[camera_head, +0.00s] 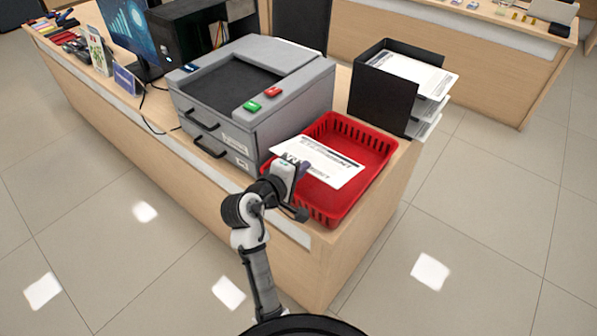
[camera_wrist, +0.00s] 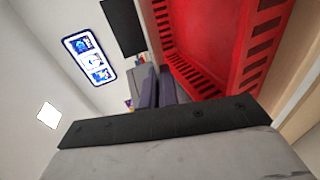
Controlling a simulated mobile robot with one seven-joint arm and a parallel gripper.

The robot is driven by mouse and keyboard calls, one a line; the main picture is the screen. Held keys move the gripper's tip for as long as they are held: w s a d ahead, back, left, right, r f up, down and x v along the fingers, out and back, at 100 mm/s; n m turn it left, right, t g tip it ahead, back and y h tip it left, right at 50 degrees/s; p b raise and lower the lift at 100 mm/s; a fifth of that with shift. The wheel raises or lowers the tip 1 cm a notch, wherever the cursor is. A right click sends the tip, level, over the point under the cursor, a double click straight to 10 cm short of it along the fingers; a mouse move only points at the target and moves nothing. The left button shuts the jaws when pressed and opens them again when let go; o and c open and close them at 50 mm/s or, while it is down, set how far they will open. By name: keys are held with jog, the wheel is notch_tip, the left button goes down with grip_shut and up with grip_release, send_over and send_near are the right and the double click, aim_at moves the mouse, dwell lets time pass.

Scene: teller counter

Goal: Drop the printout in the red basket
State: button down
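The printout (camera_head: 325,160) is a white sheet with dark print. In the head view it is roughly level over the red basket (camera_head: 372,148), with its left corner reaching past the basket's left rim. My gripper (camera_head: 299,168) is at the sheet's near edge, its fingers closed on it, over the basket's near left side. In the wrist view the dark fingers (camera_wrist: 159,88) are close together, and the sheet can hardly be made out edge-on between them. The red basket (camera_wrist: 205,45) fills the right side there, its visible inside bare.
A grey printer (camera_head: 255,90) stands left of the basket, close to my gripper. A black tray rack (camera_head: 382,95) with papers stands behind the basket. The counter edge (camera_head: 302,236) is in front. A monitor (camera_head: 130,35) is at the far left.

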jog(key=b+x, duration=0.1)
jog(key=x, duration=0.2)
jog(key=f+b+x, duration=0.1)
jog(key=x, duration=0.3)
jog(key=shift+s+d, duration=0.1)
jog(key=shift+s, duration=0.1)
jog(key=shift+x, duration=0.9)
jog(key=c, duration=2.1)
grip_release()
jog(key=o, duration=0.5)
jog(key=shift+s, duration=0.1)
jog(key=b, duration=0.2)
send_near(321, 159)
jog(key=s+a, duration=0.2)
jog(key=shift+s+f, duration=0.15)
jog(key=shift+s, duration=0.15)
